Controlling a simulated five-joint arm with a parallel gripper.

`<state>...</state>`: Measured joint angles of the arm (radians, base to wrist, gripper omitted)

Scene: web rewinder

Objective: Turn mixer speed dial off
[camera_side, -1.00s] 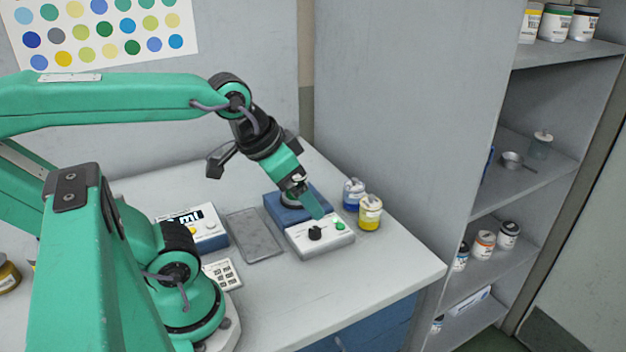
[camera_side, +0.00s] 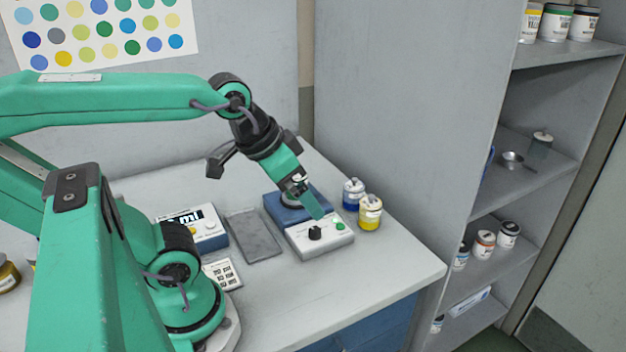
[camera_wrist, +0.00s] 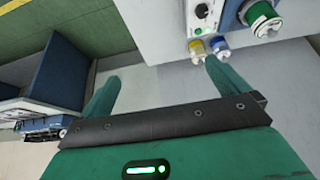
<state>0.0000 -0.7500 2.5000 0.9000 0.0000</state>
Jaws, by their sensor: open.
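The mixer has a blue body (camera_side: 272,208) and a white front panel (camera_side: 322,246) on the bench. Its black speed dial (camera_side: 315,233) sits on the panel's left part, with a green button (camera_side: 340,226) to its right. The dial's pointer is too small to read. My gripper (camera_side: 314,208) is open and empty, angled down, with a green finger just above and behind the dial in the side view. In the wrist view, the fingers of my gripper (camera_wrist: 162,70) are spread wide. The dial (camera_wrist: 201,11) shows there at the top edge, beyond the right finger; contact is not visible.
A blue-labelled jar (camera_side: 353,194) and a yellow one (camera_side: 370,214) stand close right of the mixer. A grey tray (camera_side: 254,236) and a display unit (camera_side: 198,228) lie to its left. The bench's front right (camera_side: 375,272) is clear. Shelves (camera_side: 520,180) stand at right.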

